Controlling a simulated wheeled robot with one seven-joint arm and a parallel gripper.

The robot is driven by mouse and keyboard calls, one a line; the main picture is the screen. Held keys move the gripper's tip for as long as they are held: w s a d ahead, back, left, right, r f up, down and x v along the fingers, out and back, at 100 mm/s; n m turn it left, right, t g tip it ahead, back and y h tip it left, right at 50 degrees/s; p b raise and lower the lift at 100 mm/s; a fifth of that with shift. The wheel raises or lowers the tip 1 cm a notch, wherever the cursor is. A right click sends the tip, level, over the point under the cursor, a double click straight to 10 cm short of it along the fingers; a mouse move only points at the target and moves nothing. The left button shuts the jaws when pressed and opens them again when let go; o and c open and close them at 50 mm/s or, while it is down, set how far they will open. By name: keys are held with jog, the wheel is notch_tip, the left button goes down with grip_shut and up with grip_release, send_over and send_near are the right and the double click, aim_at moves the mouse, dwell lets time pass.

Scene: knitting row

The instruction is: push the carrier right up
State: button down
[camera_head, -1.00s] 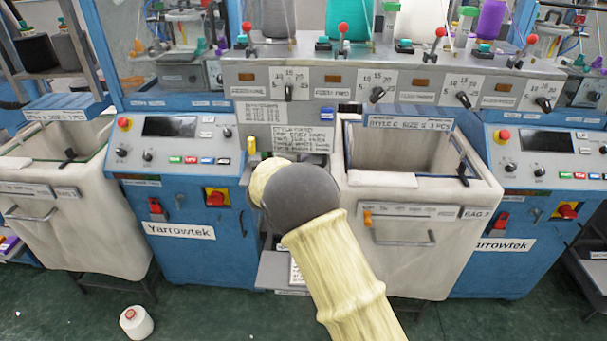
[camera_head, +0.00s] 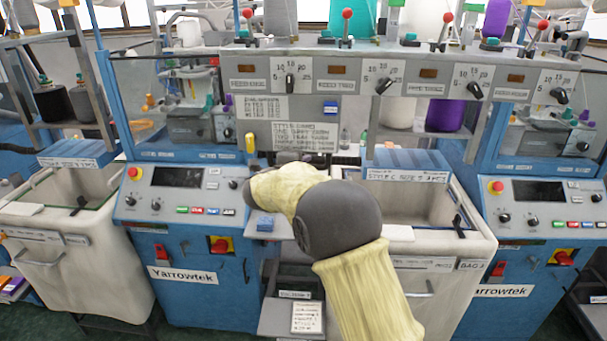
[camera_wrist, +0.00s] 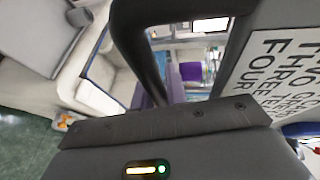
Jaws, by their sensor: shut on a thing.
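My gripper (camera_wrist: 180,8) shows in the wrist view as a dark body with a lit strip and dark bars curving away from it. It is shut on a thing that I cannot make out. In the head view my pale-sleeved arm reaches to the middle machine, and its dark end (camera_head: 255,168) is at the machine front, below the lettered placard. My arm hides the fingertips. The carrier cannot be told apart in either view. A placard (camera_wrist: 272,75) with large words stands close on the right in the wrist view.
A blue block (camera_head: 265,222) is on a small grey ledge beside my arm. An open pale bin (camera_head: 455,238) stands right of it, and another bin (camera_head: 70,250) is at the left. Blue control cabinets (camera_head: 185,255) flank the spot. A knobbed panel (camera_head: 390,85) runs above.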

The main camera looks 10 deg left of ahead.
jog(key=shift+r+p, duration=0.85)
jog(key=shift+r, duration=1.6)
jog(key=c, duration=1.5)
grip_release()
jog(key=shift+o, duration=0.5)
jog(key=shift+f, duration=0.3)
jog(key=b, duration=0.5)
send_near(304, 149)
jog(key=s+a, duration=0.2)
jog(key=s, duration=0.1)
jog(key=s+a, duration=0.1)
jog(key=shift+s+f, duration=0.1)
jog(key=shift+s, duration=0.1)
jog(key=shift+w+d, duration=0.1)
jog(key=shift+w, duration=0.1)
